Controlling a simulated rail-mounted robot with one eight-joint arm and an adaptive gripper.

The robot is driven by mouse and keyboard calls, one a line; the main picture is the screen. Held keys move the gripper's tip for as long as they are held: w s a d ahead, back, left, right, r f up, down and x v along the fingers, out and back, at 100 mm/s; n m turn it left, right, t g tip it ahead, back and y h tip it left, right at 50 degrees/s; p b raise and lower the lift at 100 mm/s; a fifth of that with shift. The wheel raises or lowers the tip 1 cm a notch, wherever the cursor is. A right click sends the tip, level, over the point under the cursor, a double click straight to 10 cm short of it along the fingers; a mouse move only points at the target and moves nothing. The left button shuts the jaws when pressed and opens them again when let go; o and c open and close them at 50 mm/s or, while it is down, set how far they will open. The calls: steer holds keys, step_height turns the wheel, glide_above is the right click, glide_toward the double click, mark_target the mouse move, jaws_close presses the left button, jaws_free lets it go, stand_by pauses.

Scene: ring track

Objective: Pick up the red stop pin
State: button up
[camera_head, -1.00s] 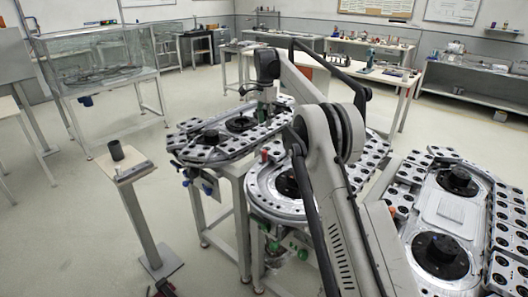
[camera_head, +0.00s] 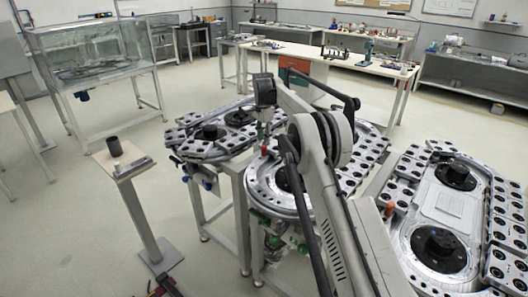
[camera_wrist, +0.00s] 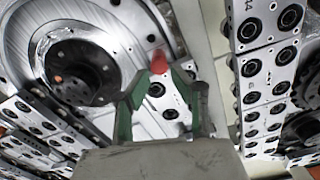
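The red stop pin (camera_head: 264,150) stands upright on the near ring track (camera_head: 256,184), close to its left rim. In the wrist view the red pin (camera_wrist: 157,62) shows as a red rounded shape just beyond and between the fingertips. My gripper (camera_head: 265,128) hangs pointing down, directly above the pin in the head view. In the wrist view its two green fingers (camera_wrist: 157,88) are spread apart with a gap between them. Nothing shows held in the gap. Whether the fingertips reach down beside the pin cannot be told.
A second red-orange pin (camera_head: 389,210) stands on the right track (camera_head: 440,207). Black round hubs (camera_head: 438,249) rise from the tracks. Open floor lies between the stand and the tracks.

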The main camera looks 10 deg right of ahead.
mark_target(264, 146)
steer(key=shift+f+p, duration=0.45)
steer(key=shift+f, duration=2.15)
jaws_close()
